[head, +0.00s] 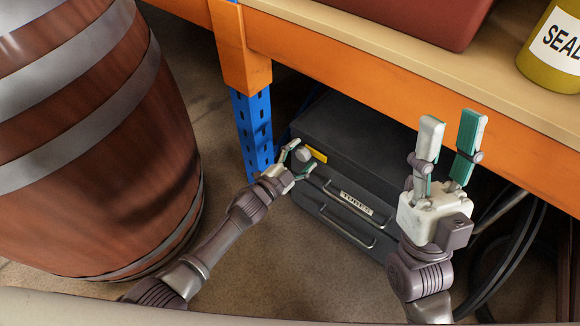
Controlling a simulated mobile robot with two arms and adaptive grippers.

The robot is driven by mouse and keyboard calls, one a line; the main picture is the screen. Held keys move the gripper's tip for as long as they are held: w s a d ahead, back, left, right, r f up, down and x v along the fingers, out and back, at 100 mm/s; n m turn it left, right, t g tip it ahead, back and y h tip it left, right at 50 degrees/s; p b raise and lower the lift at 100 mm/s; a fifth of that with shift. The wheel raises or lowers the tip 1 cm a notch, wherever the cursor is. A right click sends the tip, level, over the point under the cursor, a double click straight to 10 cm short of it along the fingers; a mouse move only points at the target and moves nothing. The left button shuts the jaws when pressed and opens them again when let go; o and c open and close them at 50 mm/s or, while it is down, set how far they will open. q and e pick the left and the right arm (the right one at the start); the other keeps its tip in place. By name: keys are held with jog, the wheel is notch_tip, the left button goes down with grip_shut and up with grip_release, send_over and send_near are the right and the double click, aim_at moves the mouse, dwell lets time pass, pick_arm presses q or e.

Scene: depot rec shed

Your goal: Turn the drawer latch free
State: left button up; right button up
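A dark grey drawer cabinet (350,148) stands on the floor under the orange-edged bench. Its front has bar handles and a light label plate (356,203). At its upper left are a round pale knob (304,155) and a yellow strip (317,155), which look like the latch. My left gripper (299,157) is at the knob, its fingers spread on either side of it. Whether the fingers touch the knob I cannot tell. My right gripper (452,133) is open and empty, fingers pointing up, in front of the cabinet's right part.
A large wooden barrel (120,150) with grey hoops stands at the left. A blue bench post (253,130) is just behind my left gripper. Black hoses (515,250) lie at the right. A red box (415,18) and a yellow tin (552,50) stand on the bench (400,50).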

pick_arm(q)
jog(key=v, duration=1)
jog(key=shift+s, duration=0.4)
jog(key=shift+a, duration=0.1)
